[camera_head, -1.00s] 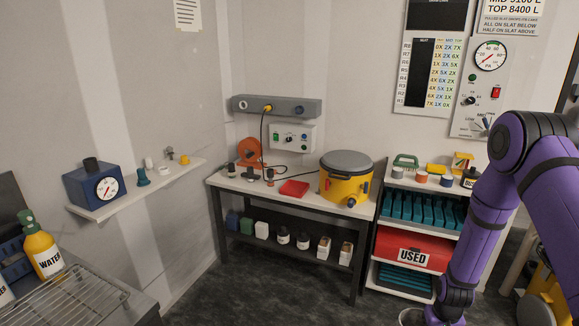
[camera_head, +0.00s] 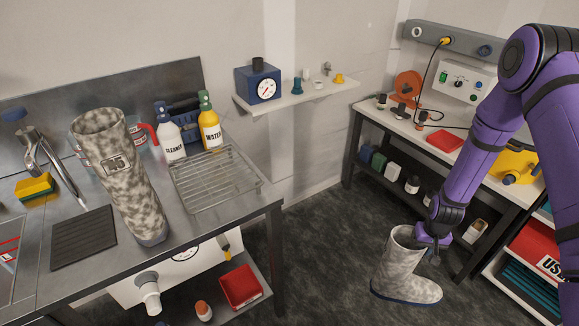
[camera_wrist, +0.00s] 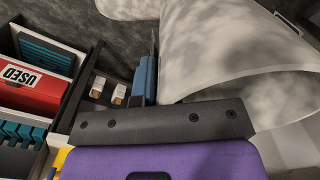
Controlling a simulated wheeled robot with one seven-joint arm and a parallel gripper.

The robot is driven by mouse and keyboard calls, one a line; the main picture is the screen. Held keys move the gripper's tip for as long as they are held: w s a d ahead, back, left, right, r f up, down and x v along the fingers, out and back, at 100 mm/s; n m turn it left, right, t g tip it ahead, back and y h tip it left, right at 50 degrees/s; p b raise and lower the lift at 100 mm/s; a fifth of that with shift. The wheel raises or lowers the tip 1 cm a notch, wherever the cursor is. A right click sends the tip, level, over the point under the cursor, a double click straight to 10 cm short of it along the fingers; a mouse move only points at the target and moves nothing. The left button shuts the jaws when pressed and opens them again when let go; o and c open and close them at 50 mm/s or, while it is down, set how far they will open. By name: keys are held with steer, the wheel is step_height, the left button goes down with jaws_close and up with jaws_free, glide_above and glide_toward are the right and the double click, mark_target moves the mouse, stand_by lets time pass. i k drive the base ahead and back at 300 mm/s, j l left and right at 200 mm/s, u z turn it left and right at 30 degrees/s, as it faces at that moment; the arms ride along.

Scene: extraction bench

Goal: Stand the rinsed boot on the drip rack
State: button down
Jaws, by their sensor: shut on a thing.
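My gripper (camera_head: 435,243) is shut on a mottled grey boot (camera_head: 402,276) with a dark blue sole. It holds the boot by the upper edge of its shaft, roughly upright, over the dark floor in front of the bench. In the wrist view the pale boot (camera_wrist: 240,50) fills the upper right, beside a blue finger (camera_wrist: 147,78). The wire drip rack (camera_head: 215,180) lies on the steel counter at the left, its top bare. A second mottled boot (camera_head: 125,175) with a number on its shaft stands on the counter, left of the rack.
Cleaner (camera_head: 170,135) and water (camera_head: 209,125) bottles stand behind the rack. A wall shelf (camera_head: 295,97) juts out at its back right. The counter's right edge (camera_head: 279,210) and open floor lie between rack and held boot.

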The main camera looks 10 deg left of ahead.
mark_target(212, 172)
steer(key=i+l+u, duration=0.15)
steer(key=u, duration=0.25)
steer(key=l+u, duration=0.3)
steer(key=u, duration=0.15)
steer(key=i+l+u, duration=0.1)
steer(key=l+u, duration=1.15)
steer(key=l, duration=0.15)
